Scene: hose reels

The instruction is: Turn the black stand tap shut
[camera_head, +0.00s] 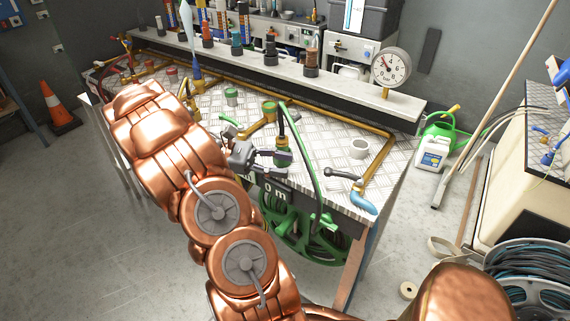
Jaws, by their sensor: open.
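My gripper (276,156) is open above the front edge of the bench, with its dark fingers pointing right. The fingers are at a small upright tap (283,132) with a dark stem and a green lower part. I cannot tell whether they touch it. A second tap, with a dark grey lever (343,174) and a light blue spout (363,201), stands at the bench's right front corner. Its lever points left, and my gripper is well to its left. I cannot tell for sure which of these is the black stand tap. My copper-coloured arm hides the bench's left front.
Brass pipe (330,120) runs along the chequer-plate bench (325,150). A green hose reel (300,228) hangs below the front edge. A green hose (310,160) arches close to my gripper.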

